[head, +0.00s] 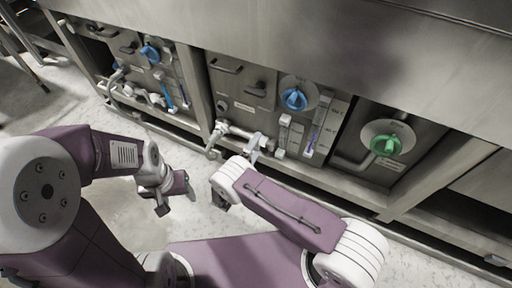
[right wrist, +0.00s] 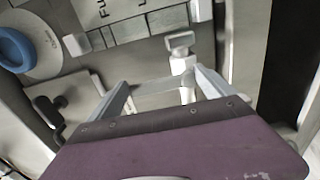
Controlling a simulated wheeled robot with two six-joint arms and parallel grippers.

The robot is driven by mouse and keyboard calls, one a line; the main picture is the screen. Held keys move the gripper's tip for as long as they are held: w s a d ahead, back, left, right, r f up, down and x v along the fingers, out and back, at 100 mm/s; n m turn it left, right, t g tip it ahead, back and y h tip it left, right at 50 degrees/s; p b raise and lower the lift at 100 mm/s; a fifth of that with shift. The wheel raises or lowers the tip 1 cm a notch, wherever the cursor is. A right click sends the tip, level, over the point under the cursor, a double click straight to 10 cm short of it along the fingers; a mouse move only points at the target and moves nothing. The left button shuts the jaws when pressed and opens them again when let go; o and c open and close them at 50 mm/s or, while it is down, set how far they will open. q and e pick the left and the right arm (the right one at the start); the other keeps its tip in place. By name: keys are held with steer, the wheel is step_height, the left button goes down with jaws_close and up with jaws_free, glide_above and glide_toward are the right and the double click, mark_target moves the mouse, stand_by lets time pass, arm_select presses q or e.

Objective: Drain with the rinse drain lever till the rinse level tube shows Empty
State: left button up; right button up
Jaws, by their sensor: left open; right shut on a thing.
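My right gripper (right wrist: 165,92) reaches to the pipework low on the middle panel. In the right wrist view its two pale fingers stand either side of a light grey bar, the rinse drain lever (right wrist: 158,86), and it is shut on it. The rinse level tube (head: 285,134) is the small white-ended tube on the middle panel. It also shows in the right wrist view (right wrist: 135,31), beside partly cut-off lettering. I see no coloured liquid in it, but its exact level is too small to read. My left gripper (head: 170,193) is open and empty, left of the middle panel.
A green knob (head: 386,145) is on the right panel. Another blue knob (head: 151,54) is on the left panel. Pale floor lies below my left gripper.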

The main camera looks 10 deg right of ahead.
steer(key=o, duration=1.7)
steer(key=shift+o, duration=0.2)
steer(key=v, duration=0.9)
steer(key=shift+p, duration=0.35)
steer(key=shift+f, duration=0.1)
